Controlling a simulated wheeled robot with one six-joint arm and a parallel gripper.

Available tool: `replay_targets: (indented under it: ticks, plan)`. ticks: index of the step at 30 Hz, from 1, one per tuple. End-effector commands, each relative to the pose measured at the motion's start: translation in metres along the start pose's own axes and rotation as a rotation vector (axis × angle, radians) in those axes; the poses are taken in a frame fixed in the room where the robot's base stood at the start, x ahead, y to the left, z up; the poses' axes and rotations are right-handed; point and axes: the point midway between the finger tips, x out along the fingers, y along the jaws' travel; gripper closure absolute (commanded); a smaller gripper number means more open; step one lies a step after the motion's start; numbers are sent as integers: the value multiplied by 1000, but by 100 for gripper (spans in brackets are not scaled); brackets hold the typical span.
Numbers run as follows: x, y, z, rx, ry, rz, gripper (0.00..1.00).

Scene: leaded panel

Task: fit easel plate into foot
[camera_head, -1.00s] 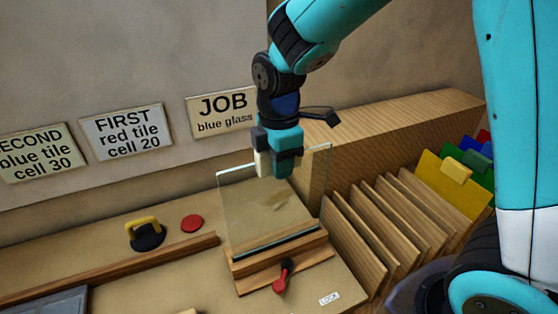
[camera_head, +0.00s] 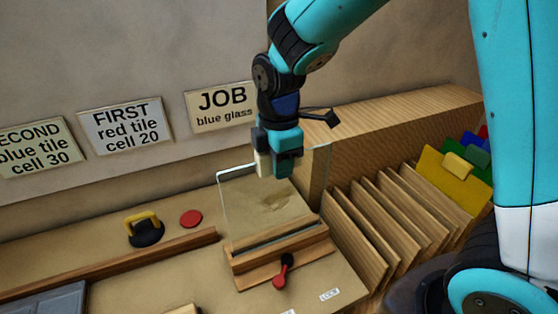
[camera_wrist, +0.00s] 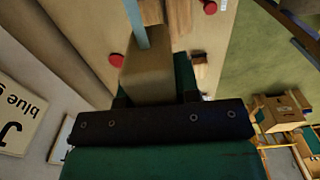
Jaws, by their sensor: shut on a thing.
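The easel plate (camera_head: 250,205) is a clear glass sheet, standing roughly upright in the head view. My gripper (camera_head: 274,170) is shut on its top edge from above. The foot (camera_head: 282,262) is a wooden block with a dark slot and a red-knobbed lever (camera_head: 284,271) on its front. The plate's lower edge is at or just behind the slot; I cannot tell whether it is inside. In the wrist view, the plate shows as a thin pale-blue strip (camera_wrist: 137,22) beyond the pale finger pad (camera_wrist: 149,68).
A wooden rack of upright boards (camera_head: 385,225) stands close on the right, with coloured sheets (camera_head: 450,180) behind. A yellow-handled black tool (camera_head: 145,230) and a red disc (camera_head: 191,218) lie left of the plate. A wooden rail (camera_head: 160,257) runs along the bench.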

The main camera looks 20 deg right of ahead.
Motion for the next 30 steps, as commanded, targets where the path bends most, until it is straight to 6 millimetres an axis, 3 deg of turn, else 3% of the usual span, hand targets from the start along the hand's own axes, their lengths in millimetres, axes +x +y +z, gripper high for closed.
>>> replay_targets:
  ticks: [30]
  plan:
    - [17,1,0,0,1,3,99]
